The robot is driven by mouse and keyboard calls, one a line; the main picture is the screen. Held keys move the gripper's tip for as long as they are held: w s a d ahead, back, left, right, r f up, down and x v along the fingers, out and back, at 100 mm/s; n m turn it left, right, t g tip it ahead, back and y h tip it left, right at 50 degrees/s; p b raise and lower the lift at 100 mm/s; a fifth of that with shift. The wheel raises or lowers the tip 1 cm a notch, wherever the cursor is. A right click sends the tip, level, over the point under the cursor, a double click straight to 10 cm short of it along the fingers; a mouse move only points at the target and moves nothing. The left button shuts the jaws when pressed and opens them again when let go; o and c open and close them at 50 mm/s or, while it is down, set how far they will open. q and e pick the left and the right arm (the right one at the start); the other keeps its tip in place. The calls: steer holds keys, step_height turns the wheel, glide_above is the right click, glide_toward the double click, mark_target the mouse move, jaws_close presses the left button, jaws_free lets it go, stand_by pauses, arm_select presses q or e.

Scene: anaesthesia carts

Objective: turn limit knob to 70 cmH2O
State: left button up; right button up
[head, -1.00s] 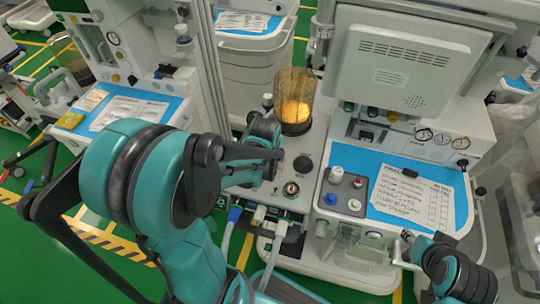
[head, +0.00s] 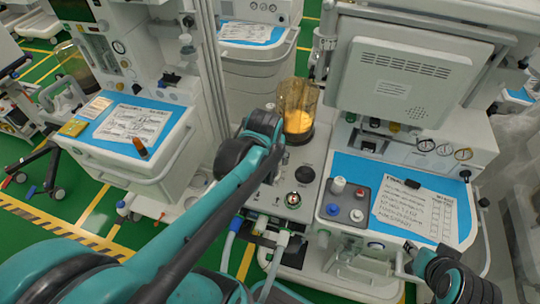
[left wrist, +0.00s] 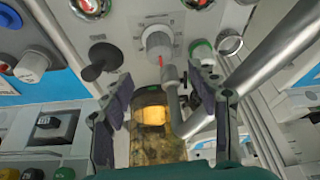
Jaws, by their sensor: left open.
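The limit knob (left wrist: 158,42) is a pale round knob with a red pointer mark on a light panel, in the left wrist view. Its scale is too small to read. My left gripper (left wrist: 160,76) is open, with its two dark fingers apart on either side below the knob in the picture. They do not visibly touch it. A grey elbow pipe (left wrist: 174,92) shows between the fingers. In the head view my left wrist covers the knob, and the fingertips are hidden. Part of my right arm shows at the lower right; its gripper is not visible.
A black knob (left wrist: 98,62) and a round gauge (left wrist: 90,7) sit close to the limit knob. An amber canister (head: 297,108) stands beside my left wrist. A thick metal tube (left wrist: 270,55) runs near the right finger. A blue-topped work surface (head: 352,166) lies to the right.

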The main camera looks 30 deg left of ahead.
arm_select(q)
steer(key=shift+v, duration=1.15)
steer(key=n+g+y+p, duration=0.25)
steer(key=n+g, duration=0.35)
steer(key=n, duration=1.2)
glide_above(273, 165)
steer(key=w+d, duration=0.1)
steer(key=d, duration=0.1)
step_height(273, 165, down, 5)
steer(key=b+x, duration=0.2)
steer(key=x, duration=0.5)
steer(key=shift+f, duration=0.2)
steer(key=shift+d, duration=0.1)
steer(key=c, duration=1.2)
